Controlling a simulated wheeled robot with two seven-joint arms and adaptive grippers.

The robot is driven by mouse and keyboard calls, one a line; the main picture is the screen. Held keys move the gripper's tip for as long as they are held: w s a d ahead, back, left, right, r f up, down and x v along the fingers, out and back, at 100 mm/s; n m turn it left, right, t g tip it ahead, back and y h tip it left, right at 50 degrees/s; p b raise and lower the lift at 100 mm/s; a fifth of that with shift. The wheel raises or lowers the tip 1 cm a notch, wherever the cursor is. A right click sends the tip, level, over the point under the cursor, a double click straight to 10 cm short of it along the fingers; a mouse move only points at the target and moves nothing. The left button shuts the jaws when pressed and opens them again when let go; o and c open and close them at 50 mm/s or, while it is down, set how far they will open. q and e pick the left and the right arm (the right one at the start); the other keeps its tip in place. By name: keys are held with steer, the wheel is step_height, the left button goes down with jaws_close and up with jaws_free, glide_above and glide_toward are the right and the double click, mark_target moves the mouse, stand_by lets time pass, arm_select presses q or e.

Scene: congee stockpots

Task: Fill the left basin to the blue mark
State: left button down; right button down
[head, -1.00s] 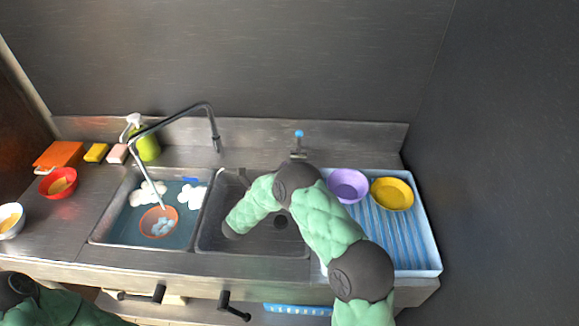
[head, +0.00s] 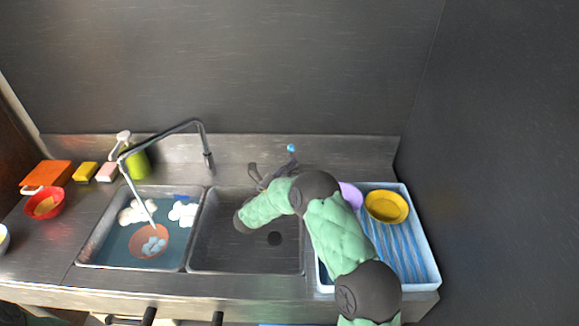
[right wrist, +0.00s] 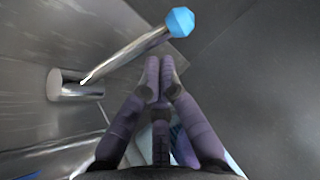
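The left basin (head: 83,262) holds water with white foam and an orange bowl (head: 148,253) in it. A pale stream runs from the end of the spout (head: 160,137) down to the bowl. The blue mark (head: 181,197) shows at the basin's back wall; I cannot tell the exact gap to the water. The tap lever with its blue knob (head: 291,148) stands behind the right basin, and its knob (right wrist: 180,22) is large in the right wrist view. My right gripper (head: 254,172) is beside the lever, apart from it; its fingertips (right wrist: 160,68) are together and empty. My left gripper is out of view.
The right basin (head: 225,250) is empty. A blue drying rack (head: 425,255) with a yellow bowl (head: 386,206) and a partly hidden purple bowl (head: 350,194) stands at the right. A red bowl (head: 55,205), sponges and a green bottle (head: 137,163) sit at the left.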

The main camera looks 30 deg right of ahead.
mark_target(290, 154)
steer(key=w+r+n+y+p, duration=0.1)
steer(key=p, duration=0.3)
steer(key=w+d+r+n+y+p, duration=0.1)
steer(key=p, duration=0.2)
steer(key=shift+w+d+r+y+p, duration=0.15)
steer(key=shift+w+d+y+p, duration=0.15)
steer(key=shift+y+p, duration=0.1)
steer(key=shift+w+d+n+g+p, duration=0.2)
steer(key=shift+w+n+g+p, duration=0.1)
steer(key=shift+p, duration=0.35)
steer(key=shift+a, duration=0.1)
